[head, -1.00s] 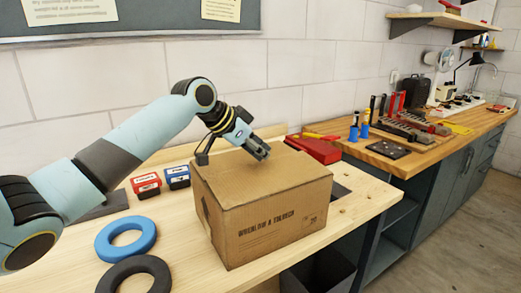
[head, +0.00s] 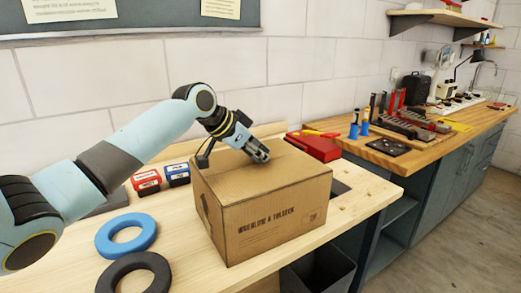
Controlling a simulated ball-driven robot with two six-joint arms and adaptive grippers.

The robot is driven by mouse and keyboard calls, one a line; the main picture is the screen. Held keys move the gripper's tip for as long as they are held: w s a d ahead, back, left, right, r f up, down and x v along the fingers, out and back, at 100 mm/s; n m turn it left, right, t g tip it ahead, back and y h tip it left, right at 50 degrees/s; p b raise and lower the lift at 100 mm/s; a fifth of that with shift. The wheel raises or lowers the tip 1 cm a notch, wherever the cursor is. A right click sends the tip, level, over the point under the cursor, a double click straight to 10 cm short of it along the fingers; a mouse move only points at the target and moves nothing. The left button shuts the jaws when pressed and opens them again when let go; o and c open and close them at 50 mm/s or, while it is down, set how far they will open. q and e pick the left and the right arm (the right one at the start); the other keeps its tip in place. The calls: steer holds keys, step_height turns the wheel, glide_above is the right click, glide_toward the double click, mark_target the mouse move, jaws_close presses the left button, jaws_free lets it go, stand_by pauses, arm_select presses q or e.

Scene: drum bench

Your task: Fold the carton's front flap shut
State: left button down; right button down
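The brown cardboard carton (head: 275,224) stands on the light wooden bench, with printed lettering on its front side. Its top looks flat and closed, and no flap stands up from it. My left gripper (head: 262,157) is over the back part of the carton's top, pointing down and to the right, very close to or touching the cardboard. Its fingers look close together, but I cannot tell if they are fully shut. My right gripper is not in view.
A blue ring (head: 126,235) and a dark ring (head: 133,272) lie left of the carton. Red (head: 146,182) and blue (head: 176,174) boxes sit behind them. A red case (head: 314,147) lies behind the carton. A dark bin (head: 320,270) stands below the bench's right edge.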

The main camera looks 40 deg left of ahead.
arm_select(q)
steer(key=shift+r+p, duration=0.65)
steer(key=shift+p, duration=0.2)
step_height(320, 180, up, 4)
steer(key=p, duration=0.3)
steer(key=shift+f+p, duration=0.2)
steer(key=shift+p, duration=0.15)
steer(key=b+v, duration=0.2)
steer(key=v, duration=0.8)
steer(key=shift+a+f, duration=0.15)
steer(key=shift+a, duration=0.2)
steer(key=shift+w, duration=0.1)
